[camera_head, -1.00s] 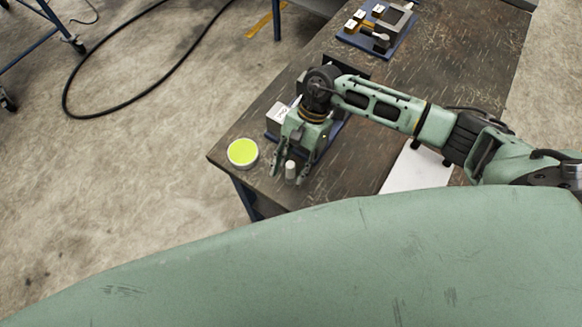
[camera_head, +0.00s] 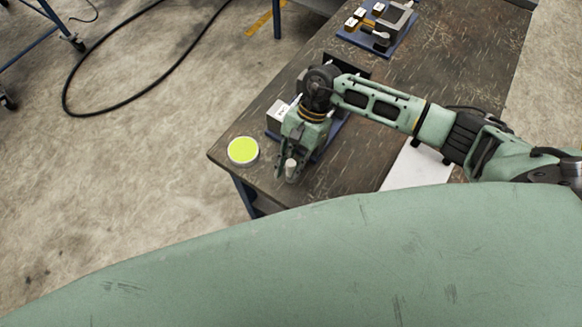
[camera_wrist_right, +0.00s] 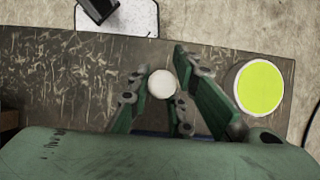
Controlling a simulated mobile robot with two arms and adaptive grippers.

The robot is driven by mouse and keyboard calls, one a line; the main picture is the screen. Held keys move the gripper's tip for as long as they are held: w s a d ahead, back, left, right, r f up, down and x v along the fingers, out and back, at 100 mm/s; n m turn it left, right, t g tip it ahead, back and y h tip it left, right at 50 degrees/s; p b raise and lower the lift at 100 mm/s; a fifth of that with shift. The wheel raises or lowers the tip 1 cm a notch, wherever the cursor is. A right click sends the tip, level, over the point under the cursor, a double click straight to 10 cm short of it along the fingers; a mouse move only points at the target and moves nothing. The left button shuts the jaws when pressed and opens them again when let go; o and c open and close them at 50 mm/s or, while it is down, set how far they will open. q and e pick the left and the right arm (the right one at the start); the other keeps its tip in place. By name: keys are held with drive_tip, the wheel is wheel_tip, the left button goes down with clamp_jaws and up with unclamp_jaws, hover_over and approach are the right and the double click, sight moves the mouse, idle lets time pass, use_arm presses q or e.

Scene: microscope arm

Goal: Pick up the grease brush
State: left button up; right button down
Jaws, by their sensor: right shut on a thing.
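The grease brush shows as a short pale cylinder (camera_head: 291,167) standing near the table's front left corner. In the right wrist view its round white end (camera_wrist_right: 162,84) lies between the fingers. My right gripper (camera_head: 287,171) points down and is shut on it. The right wrist view also shows the fingers (camera_wrist_right: 163,77) on both sides of the white end. The brush's lower part and any bristles are hidden. My left gripper is in neither current view.
A round tin of yellow-green grease (camera_head: 243,151) stands left of the gripper, near the table edge. A blue tray with a labelled grey block (camera_head: 278,112) lies behind the gripper. Another blue tray (camera_head: 392,44) with parts lies farther back. A white sheet (camera_head: 412,168) lies at right.

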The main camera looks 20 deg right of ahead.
drive_tip(key=shift+r+b, duration=0.4)
drive_tip(key=shift+r, duration=0.1)
drive_tip(key=r, duration=0.1)
drive_tip(key=r+b, duration=0.1)
drive_tip(key=a+r+b, duration=0.1)
drive_tip(key=shift+w+a+r, duration=0.1)
drive_tip(key=shift+w+r, duration=0.1)
drive_tip(key=shift+w, duration=0.05)
drive_tip(key=w+a+r+b, duration=0.3)
drive_tip(key=a+r+b, duration=0.2)
drive_tip(key=a, duration=0.4)
drive_tip(key=shift+w+a+r, duration=0.3)
drive_tip(key=shift+w+r, duration=0.1)
drive_tip(key=shift+r, duration=0.4)
idle(0.6)
